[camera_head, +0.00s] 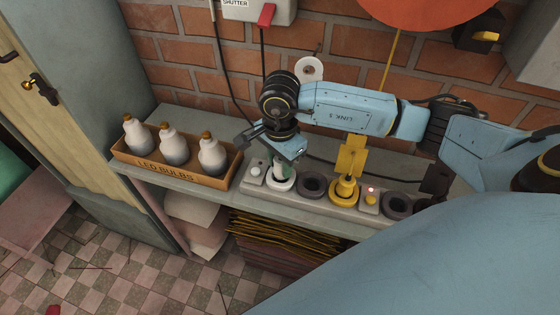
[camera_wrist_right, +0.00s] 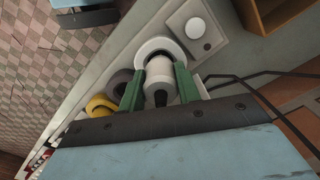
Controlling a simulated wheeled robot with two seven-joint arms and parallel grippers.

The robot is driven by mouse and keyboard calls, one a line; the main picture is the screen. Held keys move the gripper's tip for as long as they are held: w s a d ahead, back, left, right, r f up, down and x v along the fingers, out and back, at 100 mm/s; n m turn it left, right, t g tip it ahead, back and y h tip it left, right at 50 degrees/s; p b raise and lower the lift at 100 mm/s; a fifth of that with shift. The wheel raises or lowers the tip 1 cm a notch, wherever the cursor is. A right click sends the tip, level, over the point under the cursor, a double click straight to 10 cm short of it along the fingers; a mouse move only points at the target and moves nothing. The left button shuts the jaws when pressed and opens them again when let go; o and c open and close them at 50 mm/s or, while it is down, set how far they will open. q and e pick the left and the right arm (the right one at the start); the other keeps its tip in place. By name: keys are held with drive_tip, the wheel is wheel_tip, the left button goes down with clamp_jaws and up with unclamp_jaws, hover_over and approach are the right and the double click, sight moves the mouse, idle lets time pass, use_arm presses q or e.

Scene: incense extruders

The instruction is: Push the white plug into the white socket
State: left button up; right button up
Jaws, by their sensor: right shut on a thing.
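The white plug (camera_wrist_right: 160,70) is between the green fingertips of my right gripper (camera_wrist_right: 158,88) in the right wrist view, with its dark cord end towards the camera. My right gripper (camera_head: 283,165) is shut on it and points down at the white socket (camera_head: 281,186) in the head view. The white socket shows as a round ring (camera_wrist_right: 149,46) just beyond the plug in the wrist view. The plug is over or partly in the ring; I cannot tell how deep it sits. The fingers hide much of the plug in the head view. My left gripper is not in view.
The strip (camera_head: 328,199) also bears a white knob (camera_head: 256,171), dark sockets (camera_head: 312,185) and a yellow plug (camera_head: 344,190) with a yellow tag (camera_head: 350,157). A box of bulbs (camera_head: 176,167) stands left on the shelf. A brick wall (camera_head: 190,81) is close behind.

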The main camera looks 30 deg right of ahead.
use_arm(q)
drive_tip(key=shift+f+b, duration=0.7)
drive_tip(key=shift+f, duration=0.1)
use_arm(e)
drive_tip(key=shift+f, duration=0.8)
drive_tip(key=o, duration=1.1)
drive_tip(key=shift+c, duration=0.2)
wheel_tip(320, 180, up, 6)
drive_tip(key=shift+f+p, duration=0.1)
drive_tip(key=shift+p, duration=0.2)
wheel_tip(320, 180, up, 6)
drive_tip(key=shift+r, duration=0.15)
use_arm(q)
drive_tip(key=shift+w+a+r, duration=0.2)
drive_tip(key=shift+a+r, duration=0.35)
use_arm(e)
drive_tip(key=shift+r, duration=0.65)
